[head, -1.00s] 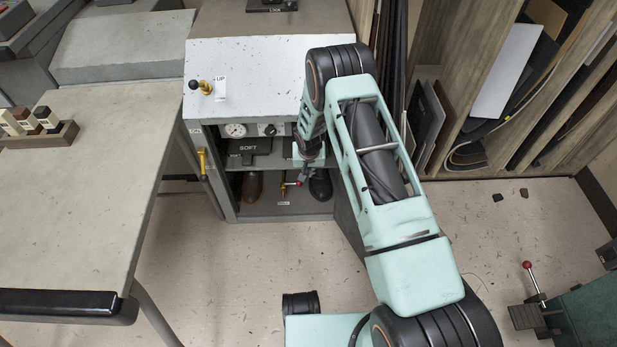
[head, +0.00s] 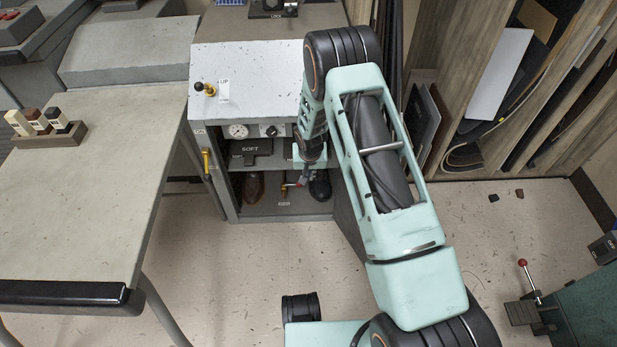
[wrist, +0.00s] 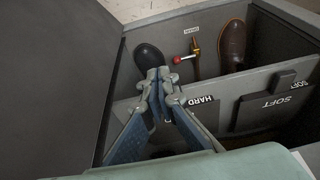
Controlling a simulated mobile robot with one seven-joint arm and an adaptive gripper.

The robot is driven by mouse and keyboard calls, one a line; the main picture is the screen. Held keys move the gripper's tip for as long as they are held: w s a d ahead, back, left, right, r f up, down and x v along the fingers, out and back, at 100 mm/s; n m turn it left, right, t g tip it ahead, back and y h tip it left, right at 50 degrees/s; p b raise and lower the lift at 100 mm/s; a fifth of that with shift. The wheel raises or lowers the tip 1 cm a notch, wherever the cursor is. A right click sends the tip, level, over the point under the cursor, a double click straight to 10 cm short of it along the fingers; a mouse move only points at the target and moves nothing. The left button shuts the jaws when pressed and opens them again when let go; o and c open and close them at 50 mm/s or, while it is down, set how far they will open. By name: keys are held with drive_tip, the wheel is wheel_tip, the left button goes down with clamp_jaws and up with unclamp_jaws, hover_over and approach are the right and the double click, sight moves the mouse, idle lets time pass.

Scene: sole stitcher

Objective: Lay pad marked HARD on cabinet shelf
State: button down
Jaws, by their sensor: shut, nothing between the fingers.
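The cabinet (head: 285,208) stands ahead, with an upper shelf and a lower compartment. A dark pad marked SOFT (head: 250,148) stands on the upper shelf; it also shows in the wrist view (wrist: 270,105). A white label reading HARD (wrist: 199,101) shows just right of my fingers in the wrist view. I cannot tell whether it is on a pad or on the shelf edge; no whole HARD pad can be made out. My gripper (wrist: 158,73) is shut and empty at the right part of the shelf.
Below the shelf are a brown shoe (head: 254,187), a dark shoe (head: 320,188) and a red-knobbed lever (wrist: 178,60) close to my fingertips. A gauge (head: 238,131) sits above the shelf. A dark panel (wrist: 60,70) stands close at the left in the wrist view. A table (head: 80,210) lies left.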

drive_tip(key=v, duration=0.4)
drive_tip(key=shift+r+p, duration=0.25)
drive_tip(key=shift+p, duration=0.15)
drive_tip(key=c, duration=2.6)
unclamp_jaws()
drive_tip(key=shift+c, duration=0.2)
